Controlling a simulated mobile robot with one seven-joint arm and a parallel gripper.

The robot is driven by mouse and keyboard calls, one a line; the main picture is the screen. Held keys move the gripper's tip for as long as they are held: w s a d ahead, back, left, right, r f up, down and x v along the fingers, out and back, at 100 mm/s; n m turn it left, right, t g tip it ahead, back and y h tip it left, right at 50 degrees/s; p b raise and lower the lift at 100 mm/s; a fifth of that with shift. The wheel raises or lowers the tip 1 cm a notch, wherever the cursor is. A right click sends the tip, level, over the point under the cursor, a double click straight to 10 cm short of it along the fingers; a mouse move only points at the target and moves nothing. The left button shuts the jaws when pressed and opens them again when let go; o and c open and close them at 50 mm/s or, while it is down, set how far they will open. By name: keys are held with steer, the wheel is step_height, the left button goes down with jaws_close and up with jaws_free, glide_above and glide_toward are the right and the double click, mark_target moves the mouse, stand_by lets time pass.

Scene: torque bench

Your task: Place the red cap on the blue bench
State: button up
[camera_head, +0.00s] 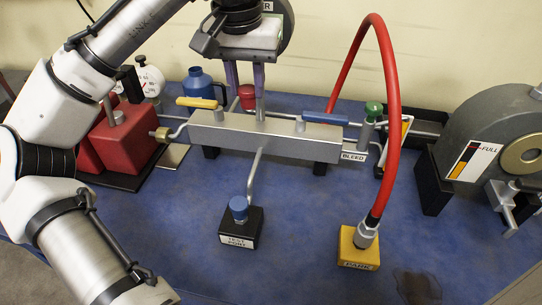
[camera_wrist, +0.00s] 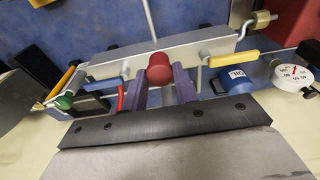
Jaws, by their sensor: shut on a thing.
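The red cap (camera_head: 247,92) is between the purple fingers of my gripper (camera_head: 246,98), by the silver manifold bar (camera_head: 225,128). In the wrist view, the red cap (camera_wrist: 159,66) sits at the tips of the purple fingers (camera_wrist: 160,88), in front of the bar. My gripper is shut on it. I cannot tell whether the cap touches the bar or is clear of it. The blue bench (camera_head: 180,225) lies below, with its top showing around the fixtures. It also shows at the top of the wrist view (camera_wrist: 65,22).
A black TEST PORT block (camera_head: 243,228) with a blue cap and a yellow PARK block (camera_head: 357,250) with a red hose (camera_head: 391,100) stand in front. A red pump (camera_head: 128,140), blue OIL jug (camera_head: 199,85) and grey wheel unit (camera_head: 485,130) flank the bar. Front left is clear; a dark stain (camera_head: 418,288) lies front right.

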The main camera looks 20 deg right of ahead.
step_height(320, 180, down, 20)
steer(key=shift+d+r+p, duration=0.1)
steer(key=shift+p, duration=0.7)
steer(key=shift+s+f, duration=0.1)
steer(key=shift+f, duration=0.15)
steer(key=o, duration=1)
steer(key=shift+f, duration=0.1)
steer(key=r, duration=0.4)
steer(key=s+r+b, duration=0.1)
steer(key=r, duration=0.3)
steer(key=a+r, duration=0.1)
steer(key=r, duration=0.3)
steer(key=shift+s+r, duration=0.2)
steer(key=shift+r, duration=0.1)
